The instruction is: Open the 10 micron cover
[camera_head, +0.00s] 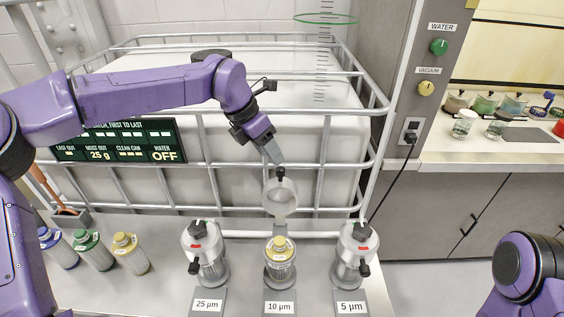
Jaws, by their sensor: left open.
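The 10 micron housing (280,272) stands in the middle of a row of three, behind its "10 µm" label (279,307). Its cover (281,200) is swung up and back, showing its round inner side. A yellow-topped filter (280,246) is visible in the open housing. The cover's black handle (281,173) points upward. My left gripper (277,158) is open, just above the handle; I cannot tell whether they touch. My right gripper is out of view; only part of that arm shows at the lower right.
The 25 micron housing (203,241) and 5 micron housing (357,241) flank it with covers shut. Several capped filters, including a yellow-topped one (131,254), stand at the left. A caged white tank (240,120) rises close behind.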

